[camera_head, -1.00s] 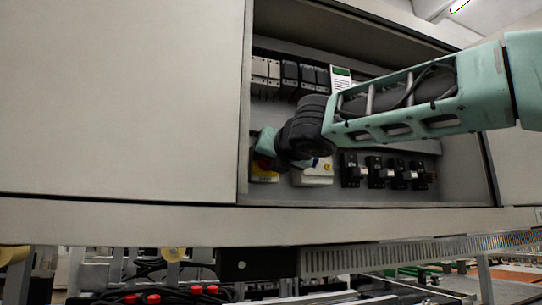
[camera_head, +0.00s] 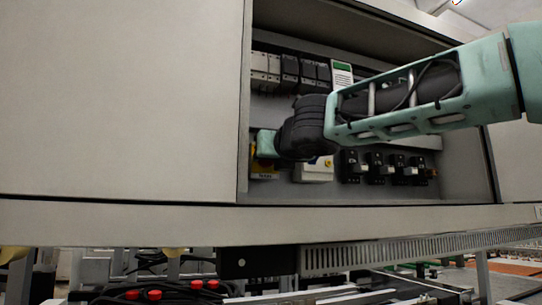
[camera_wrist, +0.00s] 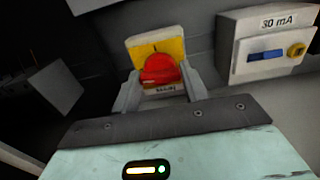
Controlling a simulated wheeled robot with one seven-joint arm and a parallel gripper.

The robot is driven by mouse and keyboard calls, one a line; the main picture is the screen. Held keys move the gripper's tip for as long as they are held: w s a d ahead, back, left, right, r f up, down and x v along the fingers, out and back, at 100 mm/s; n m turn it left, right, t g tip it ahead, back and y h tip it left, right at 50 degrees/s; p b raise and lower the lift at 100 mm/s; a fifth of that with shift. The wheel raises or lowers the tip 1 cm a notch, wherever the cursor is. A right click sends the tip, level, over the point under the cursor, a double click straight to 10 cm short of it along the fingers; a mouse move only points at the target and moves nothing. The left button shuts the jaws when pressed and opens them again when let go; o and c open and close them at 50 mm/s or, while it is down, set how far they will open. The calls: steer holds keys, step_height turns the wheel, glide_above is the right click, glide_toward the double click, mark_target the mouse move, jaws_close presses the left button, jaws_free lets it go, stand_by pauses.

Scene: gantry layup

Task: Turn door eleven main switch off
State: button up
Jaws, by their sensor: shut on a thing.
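The main switch is a red rotary knob (camera_wrist: 160,69) on a yellow plate (camera_wrist: 143,51) in the wrist view. My gripper (camera_wrist: 158,90) has its two grey fingers on either side of the red knob and is shut on it. A pale label below the knob is partly covered and its text is not clearly readable. In the head view the yellow plate (camera_head: 262,173) shows only in part at the cabinet's lower left, and my wrist hides the knob.
A white box marked 30 mA (camera_wrist: 266,45), with a blue lever, sits right of the switch. Several black breakers (camera_head: 376,168) line the lower row; modules (camera_head: 291,70) fill the upper row. The cabinet's left panel (camera_head: 120,95) stands close to my gripper.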

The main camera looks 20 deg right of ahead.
steer(key=shift+f, duration=0.15)
stand_by(0.6)
steer(key=o, duration=1)
steer(key=shift+s+b, duration=8.1)
steer(key=shift+s, duration=0.6)
